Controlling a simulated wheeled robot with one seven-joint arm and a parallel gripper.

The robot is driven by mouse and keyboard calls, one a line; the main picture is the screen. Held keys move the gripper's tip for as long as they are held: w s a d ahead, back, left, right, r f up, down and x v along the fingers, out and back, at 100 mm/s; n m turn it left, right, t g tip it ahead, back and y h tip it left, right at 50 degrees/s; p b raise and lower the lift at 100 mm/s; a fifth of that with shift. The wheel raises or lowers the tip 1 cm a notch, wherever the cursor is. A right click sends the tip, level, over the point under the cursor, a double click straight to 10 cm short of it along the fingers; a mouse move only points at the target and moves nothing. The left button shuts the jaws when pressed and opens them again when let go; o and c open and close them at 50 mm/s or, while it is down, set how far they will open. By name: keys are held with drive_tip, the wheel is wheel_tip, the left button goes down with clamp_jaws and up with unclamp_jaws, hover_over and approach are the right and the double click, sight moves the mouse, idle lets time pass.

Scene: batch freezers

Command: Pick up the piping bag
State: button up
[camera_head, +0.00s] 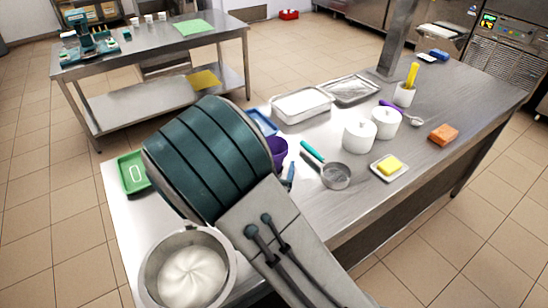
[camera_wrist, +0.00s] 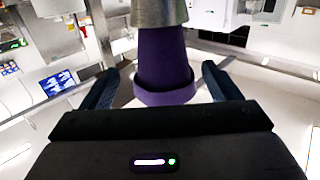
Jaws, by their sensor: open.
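A purple tapered piece with a cuffed band, which looks like the piping bag (camera_wrist: 164,62), is between the fingers of my gripper (camera_wrist: 160,68) in the wrist view. A grey metal piece adjoins its far end. My gripper is open, with one dark blue finger on each side and a visible gap to the purple piece. In the head view a purple rim (camera_head: 278,148) shows beside my teal wrist, which hides the rest of it. A dark blue fingertip (camera_head: 290,173) shows just below that rim.
The steel table holds a mixing bowl of white cream (camera_head: 190,276), a green tray (camera_head: 133,173), a blue tray (camera_head: 265,117), a saucepan (camera_head: 336,176), white canisters (camera_head: 358,136) and butter on a dish (camera_head: 390,166). The right front of the tabletop is mostly clear.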

drive_tip(key=shift+w+d+p, duration=0.25)
drive_tip(key=shift+w+p, duration=0.4)
drive_tip(key=shift+w, duration=0.95)
drive_tip(key=shift+w+d+p, duration=0.2)
drive_tip(key=shift+w+p, duration=0.4)
drive_tip(key=shift+w, duration=0.95)
drive_tip(key=c, duration=1)
